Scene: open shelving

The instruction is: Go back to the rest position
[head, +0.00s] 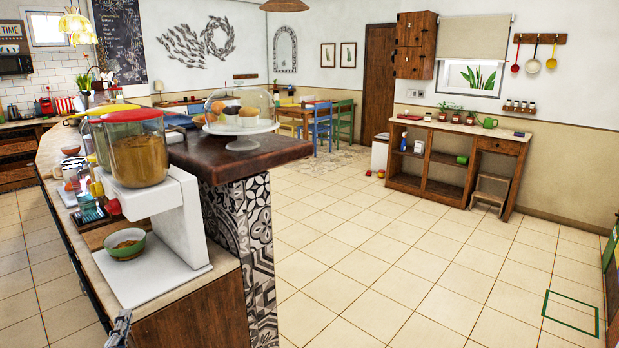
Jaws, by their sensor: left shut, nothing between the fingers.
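My left gripper (119,330) shows only in part at the bottom left of the head view. It is shut and empty, low in front of the counter's near end. A white cereal dispenser (165,212) with a red-lidded clear container stands on the counter just beyond it. A green bowl (125,245) with food in it sits on the dispenser's base, apart from the gripper. My right gripper is out of the picture.
The counter (205,318) fills the left side, with a raised wooden bar top (285,150) bearing a domed cake stand (241,143). Open wooden shelving (440,185) stands at the back wall. The tiled floor at centre and right is clear, with a green outlined rectangle (570,293).

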